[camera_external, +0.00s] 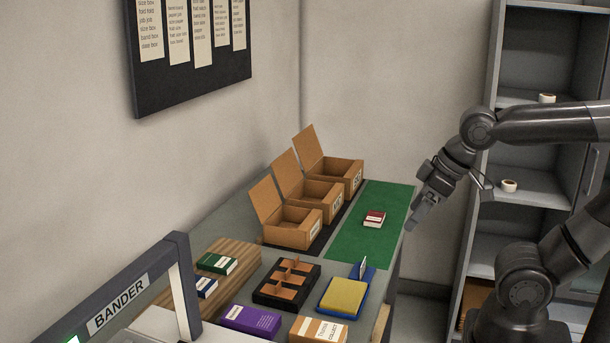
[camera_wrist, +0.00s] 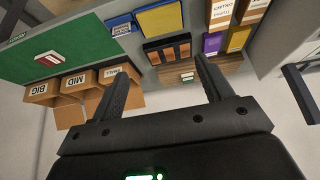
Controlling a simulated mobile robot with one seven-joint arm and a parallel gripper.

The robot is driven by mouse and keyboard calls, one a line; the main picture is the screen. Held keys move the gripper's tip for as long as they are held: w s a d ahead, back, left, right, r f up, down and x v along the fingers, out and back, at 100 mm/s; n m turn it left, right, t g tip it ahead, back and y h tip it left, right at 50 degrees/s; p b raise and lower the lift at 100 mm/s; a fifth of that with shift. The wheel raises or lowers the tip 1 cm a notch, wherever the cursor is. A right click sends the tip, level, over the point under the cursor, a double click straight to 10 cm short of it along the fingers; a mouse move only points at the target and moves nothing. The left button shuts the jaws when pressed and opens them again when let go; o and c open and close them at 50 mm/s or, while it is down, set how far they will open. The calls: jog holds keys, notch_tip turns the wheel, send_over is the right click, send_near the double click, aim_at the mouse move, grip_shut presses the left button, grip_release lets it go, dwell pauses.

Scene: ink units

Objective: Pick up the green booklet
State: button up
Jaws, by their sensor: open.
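The green booklet (camera_external: 217,263) lies on a striped wooden board (camera_external: 236,249) at the left of the table, with a small dark blue booklet (camera_external: 207,287) beside it. In the wrist view a small booklet with a white label (camera_wrist: 187,77) lies on the board (camera_wrist: 228,68), partly by my right finger; which one it is, I cannot tell surely. My gripper (camera_external: 417,212) is open and empty. It hangs in the air beyond the right edge of the green mat, far from the green booklet. Its two fingers spread apart in the wrist view (camera_wrist: 162,68).
A red booklet (camera_external: 374,219) lies on the green mat (camera_external: 352,243). Three open cardboard boxes (camera_external: 290,235) stand behind. A black divided tray (camera_external: 268,297), a yellow pad (camera_external: 343,296), a purple box (camera_external: 249,321) and an orange box (camera_external: 318,331) fill the front. A grey frame (camera_external: 183,285) stands front left.

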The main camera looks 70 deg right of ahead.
jog(key=w+r+g, duration=0.1)
jog(key=w+r, duration=0.4)
jog(key=w, duration=0.6)
jog(key=g, duration=0.5)
send_over(219, 261)
notch_tip(219, 261, down, 12)
notch_tip(219, 261, down, 11)
jog(key=shift+s+r, duration=0.1)
jog(key=shift+c, duration=0.2)
